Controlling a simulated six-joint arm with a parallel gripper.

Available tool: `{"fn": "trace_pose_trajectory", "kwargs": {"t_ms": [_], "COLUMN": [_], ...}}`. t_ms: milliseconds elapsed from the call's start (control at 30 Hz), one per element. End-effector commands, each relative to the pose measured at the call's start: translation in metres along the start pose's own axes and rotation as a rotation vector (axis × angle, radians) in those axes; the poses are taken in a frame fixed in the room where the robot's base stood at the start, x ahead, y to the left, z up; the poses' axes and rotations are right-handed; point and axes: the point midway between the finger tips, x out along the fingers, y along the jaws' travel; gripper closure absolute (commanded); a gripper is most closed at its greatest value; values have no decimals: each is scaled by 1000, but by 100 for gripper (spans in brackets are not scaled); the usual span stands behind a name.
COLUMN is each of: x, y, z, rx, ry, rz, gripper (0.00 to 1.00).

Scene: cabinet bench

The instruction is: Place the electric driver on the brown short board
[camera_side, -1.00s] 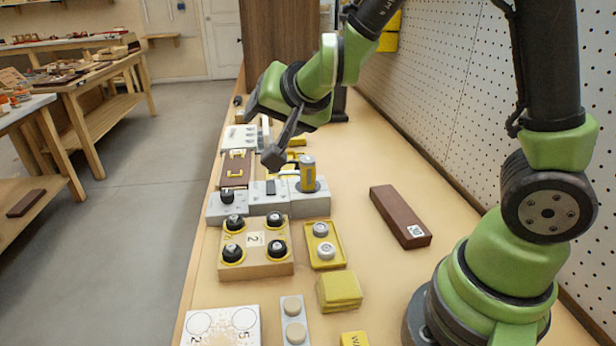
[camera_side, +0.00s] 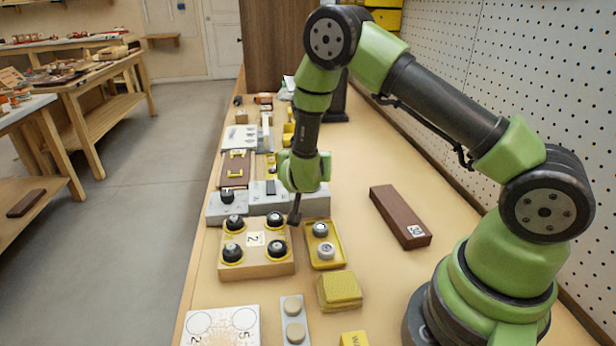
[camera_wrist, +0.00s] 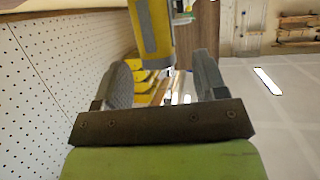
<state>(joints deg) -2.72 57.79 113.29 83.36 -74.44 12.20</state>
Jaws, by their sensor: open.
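The electric driver shows in the wrist view as a yellow and grey cylinder (camera_wrist: 152,30), entering from the top edge, with its lower end near the gap between my fingers. In the side view my gripper hides it. My gripper (camera_wrist: 160,75) is open, with a visible gap on each side of the driver. In the side view my gripper (camera_side: 296,208) is low over the grey blocks, just behind the wooden block with black knobs. The brown short board (camera_side: 400,216) lies flat and bare on the bench to the right, with a white label at its near end.
The wooden knob block (camera_side: 256,262), a yellow tray (camera_side: 325,258) with two round grey pieces, and a yellow block (camera_side: 339,291) stand in front of my gripper. A pegboard wall (camera_side: 520,90) bounds the right. Bare bench surrounds the brown board.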

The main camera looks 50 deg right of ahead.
Motion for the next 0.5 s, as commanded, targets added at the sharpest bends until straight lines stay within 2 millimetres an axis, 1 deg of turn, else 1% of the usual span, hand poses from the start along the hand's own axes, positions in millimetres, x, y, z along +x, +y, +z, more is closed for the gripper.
{"fn": "trace_pose_trajectory", "kwargs": {"t_ms": [200,300,500], "x": [34,44,48], "y": [2,1,1], "z": [0,-1,-1], "rx": [3,2,0], "ry": [0,0,-1], "rz": [3,0,-2], "gripper": [35,35,35]}}
